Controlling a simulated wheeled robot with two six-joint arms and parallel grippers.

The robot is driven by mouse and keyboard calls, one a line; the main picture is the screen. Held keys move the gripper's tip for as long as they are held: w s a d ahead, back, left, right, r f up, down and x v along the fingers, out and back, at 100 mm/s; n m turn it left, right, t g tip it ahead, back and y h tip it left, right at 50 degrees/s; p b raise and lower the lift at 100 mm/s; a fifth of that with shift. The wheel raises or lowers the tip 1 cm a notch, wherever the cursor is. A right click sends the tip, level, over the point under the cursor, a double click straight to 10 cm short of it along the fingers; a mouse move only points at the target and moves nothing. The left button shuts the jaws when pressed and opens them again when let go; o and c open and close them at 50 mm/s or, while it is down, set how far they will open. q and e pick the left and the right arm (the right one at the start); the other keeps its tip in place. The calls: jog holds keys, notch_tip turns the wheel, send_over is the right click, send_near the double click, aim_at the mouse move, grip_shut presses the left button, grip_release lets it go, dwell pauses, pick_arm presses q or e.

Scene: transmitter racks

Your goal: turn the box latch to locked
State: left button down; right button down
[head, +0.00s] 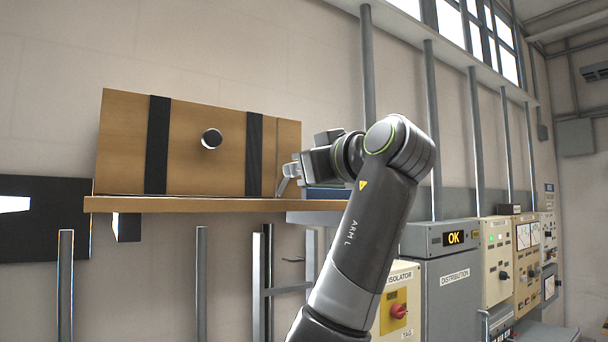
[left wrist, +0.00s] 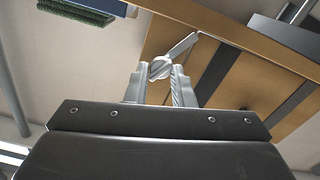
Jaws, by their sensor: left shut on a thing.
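The wooden box (head: 185,150) stands on a shelf at the left of the head view, with two dark straps and a round knob (head: 212,138) on its front. The box also shows in the left wrist view (left wrist: 195,65). The latch (left wrist: 182,46) is a grey lever with a round hub, set slantwise near one end of the box. My left gripper (left wrist: 160,72) is shut on the latch's hub, with one finger on each side. In the head view the left gripper (head: 293,170) is at the box's right end, and the latch is mostly hidden there. My right gripper is not in view.
The wooden shelf (head: 180,205) runs under the box. A blue item (head: 327,193) lies to the right of the box, partly behind my left arm. Grey posts stand below the shelf. Electrical cabinets (head: 450,285) line the wall at right.

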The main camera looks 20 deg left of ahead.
pick_arm(q)
jog(key=m+b, duration=0.4)
jog(key=m, duration=0.7)
jog(key=shift+w+m, duration=0.1)
jog(key=shift+m, duration=0.2)
jog(key=shift+b, duration=0.3)
jog(key=c, duration=1.4)
grip_release()
jog(key=shift+o, duration=0.7)
jog(key=shift+w, duration=0.1)
